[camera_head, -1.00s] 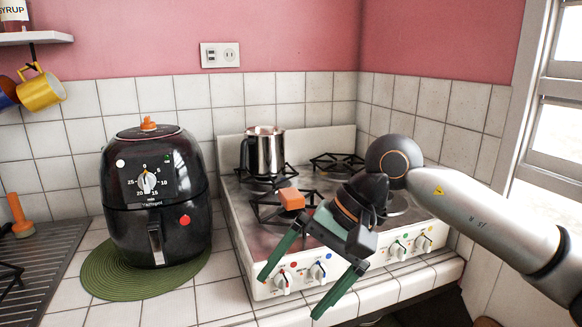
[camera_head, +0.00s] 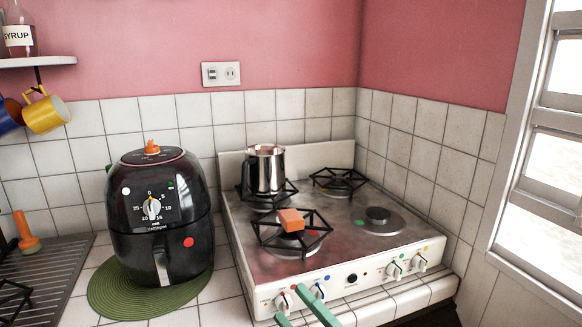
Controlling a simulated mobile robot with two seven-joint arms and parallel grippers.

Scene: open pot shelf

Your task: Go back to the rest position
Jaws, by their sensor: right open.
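My right gripper (camera_head: 302,309) shows only as two green fingertips at the bottom edge, in front of the stove's knobs. The fingers are apart and nothing shows between them. The rest of the right arm is out of view. My left gripper is not in view. The white stove (camera_head: 335,272) stands in the corner. An orange block (camera_head: 291,220) sits on its front left burner grate. A silver metal pot (camera_head: 266,170) stands on the back left burner.
A black air fryer (camera_head: 140,205) stands on a round green mat (camera_head: 108,297) left of the stove. A yellow mug (camera_head: 45,113) hangs under the shelf (camera_head: 40,62) at upper left. A window (camera_head: 555,170) is at the right. The space above the stove is clear.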

